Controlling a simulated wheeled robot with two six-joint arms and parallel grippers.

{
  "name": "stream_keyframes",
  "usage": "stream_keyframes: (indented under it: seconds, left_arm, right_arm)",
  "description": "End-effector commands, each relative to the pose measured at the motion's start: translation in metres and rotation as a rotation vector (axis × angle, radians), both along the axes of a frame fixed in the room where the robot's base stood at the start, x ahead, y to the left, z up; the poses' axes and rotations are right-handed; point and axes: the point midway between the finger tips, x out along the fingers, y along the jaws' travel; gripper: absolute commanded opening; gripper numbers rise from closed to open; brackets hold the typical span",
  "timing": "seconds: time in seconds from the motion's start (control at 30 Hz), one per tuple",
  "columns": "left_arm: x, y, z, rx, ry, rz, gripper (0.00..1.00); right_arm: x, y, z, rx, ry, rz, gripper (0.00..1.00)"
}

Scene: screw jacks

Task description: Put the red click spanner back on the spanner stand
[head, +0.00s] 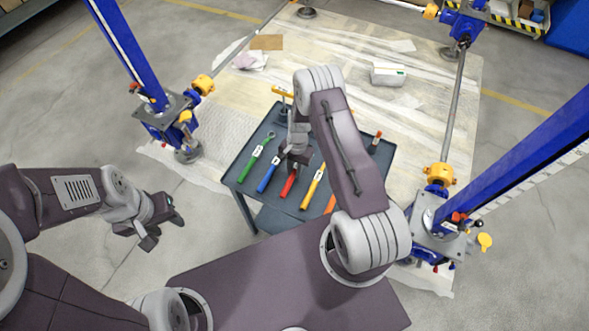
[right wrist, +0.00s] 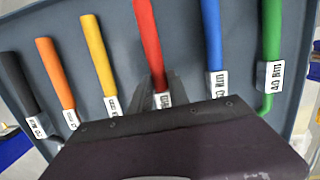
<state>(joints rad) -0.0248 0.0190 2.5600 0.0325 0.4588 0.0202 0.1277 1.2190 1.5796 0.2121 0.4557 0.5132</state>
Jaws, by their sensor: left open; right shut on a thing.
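The red click spanner (head: 288,184) is in its row on the grey spanner stand (head: 272,122), between the blue spanner (head: 267,178) and the yellow spanner (head: 313,188). My right gripper (head: 295,163) is over it, shut on the red spanner near its white label. In the right wrist view the red handle (right wrist: 147,40) runs up from between the fingers (right wrist: 158,90). The head end of the spanner is hidden behind my gripper. I cannot tell whether it rests on the stand or is slightly above. My left gripper (head: 165,230) is open and empty, left of the stand.
Green (head: 252,163), orange (head: 330,204) and black (right wrist: 20,85) spanners lie in the same row, close beside one another. Blue screw jacks (head: 165,115) stand left and right of the stand. Bare floor lies around my left gripper.

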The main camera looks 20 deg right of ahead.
Motion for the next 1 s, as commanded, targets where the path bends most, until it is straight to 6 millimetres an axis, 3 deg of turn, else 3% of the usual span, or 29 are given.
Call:
stream_keyframes:
  seconds: [0.3, 0.33, 0.4, 0.8, 1.0]
  left_arm:
    - [0.000, 0.000, -0.003, 0.000, 0.000, 0.000, 0.43]
    - [0.000, 0.000, -0.003, 0.000, 0.000, 0.000, 0.43]
    - [0.000, 0.000, -0.002, 0.000, 0.000, 0.000, 0.43]
    - [0.000, 0.000, -0.001, 0.000, 0.000, 0.000, 0.43]
    - [0.000, 0.000, -0.006, 0.000, 0.000, 0.000, 0.43]
  right_arm:
    - [0.001, 0.000, -0.004, 0.000, -0.001, 0.000, 0.00]
    - [0.000, 0.000, -0.003, 0.000, -0.002, 0.001, 0.27]
    - [0.000, 0.000, -0.003, 0.000, -0.002, 0.001, 0.47]
    - [0.002, -0.001, 0.005, 0.000, -0.004, 0.001, 0.47]
    - [0.007, -0.006, 0.048, -0.001, -0.008, 0.000, 0.47]
